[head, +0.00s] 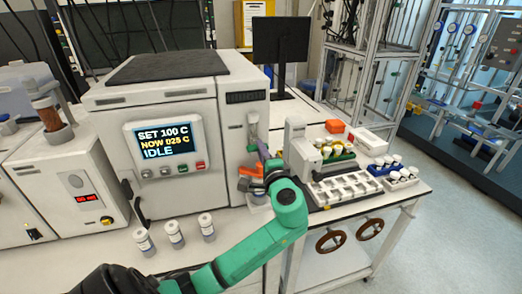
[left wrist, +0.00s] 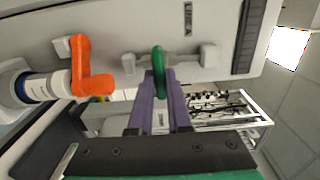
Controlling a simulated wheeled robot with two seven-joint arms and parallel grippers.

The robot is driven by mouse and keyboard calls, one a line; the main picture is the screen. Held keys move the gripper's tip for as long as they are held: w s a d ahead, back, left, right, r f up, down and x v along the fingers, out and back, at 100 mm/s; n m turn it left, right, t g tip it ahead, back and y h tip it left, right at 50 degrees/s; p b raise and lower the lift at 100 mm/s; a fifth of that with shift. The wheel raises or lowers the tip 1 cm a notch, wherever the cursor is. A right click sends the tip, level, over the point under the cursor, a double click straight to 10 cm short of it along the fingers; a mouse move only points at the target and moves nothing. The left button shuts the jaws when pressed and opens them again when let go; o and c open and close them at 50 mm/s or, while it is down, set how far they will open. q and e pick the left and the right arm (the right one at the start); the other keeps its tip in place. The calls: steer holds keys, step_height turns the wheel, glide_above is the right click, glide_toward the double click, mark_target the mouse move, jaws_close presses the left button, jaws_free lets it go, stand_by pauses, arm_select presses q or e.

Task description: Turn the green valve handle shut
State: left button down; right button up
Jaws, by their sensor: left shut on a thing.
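The green valve handle (left wrist: 159,59) shows in the left wrist view, on a short grey pipe fitting (left wrist: 190,58) on the white reactor's side. It appears to stand across the fitting's line. My left gripper (left wrist: 161,85) has its purple fingers closed on the handle's near end. My right gripper is not in view.
An orange handle (head: 250,171) sits just below my gripper and also shows in the left wrist view (left wrist: 91,78). The white reactor (head: 160,105) reads 25 C, IDLE. Several capped vials (head: 175,235) stand in front. A grey instrument (head: 299,150) and a sample tray (head: 345,188) are close at right.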

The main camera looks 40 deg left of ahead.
arm_select(q)
steer(key=c, duration=0.9)
jaws_free()
steer(key=shift+o, duration=0.2)
steer(key=shift+d, duration=0.1)
steer(key=b+v, duration=0.4)
steer(key=v, duration=1)
steer(key=shift+d, duration=0.2)
steer(key=shift+s, duration=0.1)
